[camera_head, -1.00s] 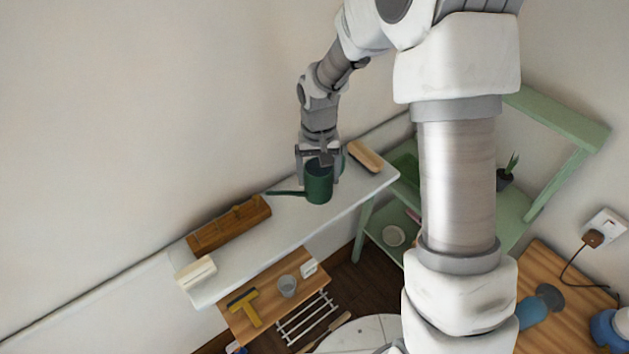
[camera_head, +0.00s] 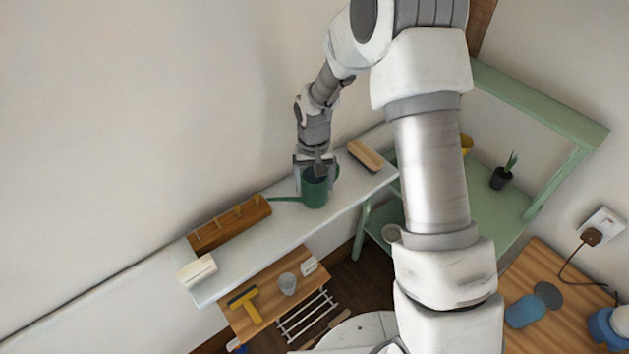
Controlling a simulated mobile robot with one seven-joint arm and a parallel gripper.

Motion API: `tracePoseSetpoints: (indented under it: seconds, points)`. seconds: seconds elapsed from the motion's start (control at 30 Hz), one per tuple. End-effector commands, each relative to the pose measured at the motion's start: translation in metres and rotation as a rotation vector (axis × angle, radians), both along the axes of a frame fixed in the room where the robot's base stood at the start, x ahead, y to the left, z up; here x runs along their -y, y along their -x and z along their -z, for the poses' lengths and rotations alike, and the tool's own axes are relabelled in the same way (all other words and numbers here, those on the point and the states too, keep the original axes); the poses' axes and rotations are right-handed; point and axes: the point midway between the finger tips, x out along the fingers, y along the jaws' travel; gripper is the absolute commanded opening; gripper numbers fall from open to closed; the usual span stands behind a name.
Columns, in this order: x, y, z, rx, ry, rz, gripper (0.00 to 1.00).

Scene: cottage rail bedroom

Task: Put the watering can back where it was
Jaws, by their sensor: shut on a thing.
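The watering can (camera_head: 315,195) is dark green, with a long thin spout pointing left. It is upright at the white shelf (camera_head: 262,243), between a wooden rack and a brush. My gripper (camera_head: 315,172) points down and is shut on the can at its top. Whether the can's base touches the shelf or is slightly above it cannot be told from this view. The gripper's fingers partly hide the can's top.
A wooden rack (camera_head: 228,224) and a white block (camera_head: 196,271) are on the shelf's left part; a wooden brush (camera_head: 365,155) is at its right end. Below are a wooden tray (camera_head: 272,278) with a cup (camera_head: 287,284) and a green stand (camera_head: 500,222) with a potted plant (camera_head: 503,176).

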Motion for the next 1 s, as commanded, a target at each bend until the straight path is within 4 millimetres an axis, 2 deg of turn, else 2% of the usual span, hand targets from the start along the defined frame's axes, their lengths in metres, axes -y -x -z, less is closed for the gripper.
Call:
tracePoseSetpoints:
  seconds: [0.03, 0.07, 0.1, 0.37, 0.5, 0.57, 0.9, 1.0]
  points:
    - [0.0, 0.0, 0.003, 0.001, 0.0, 0.0, 0.0]
    - [0.0, 0.0, 0.002, 0.0, 0.0, 0.0, 0.91]
    - [0.0, 0.0, 0.002, 0.0, 0.0, 0.0, 0.98]
    - [0.0, 0.0, 0.001, 0.0, 0.0, 0.0, 1.0]
    - [0.0, -0.001, -0.007, 0.002, 0.0, 0.0, 1.0]
    - [0.0, -0.001, -0.016, 0.003, -0.001, 0.001, 1.0]
    - [-0.001, -0.001, -0.088, 0.006, -0.001, 0.001, 1.0]
    - [-0.001, -0.001, -0.104, 0.003, 0.0, 0.0, 1.0]
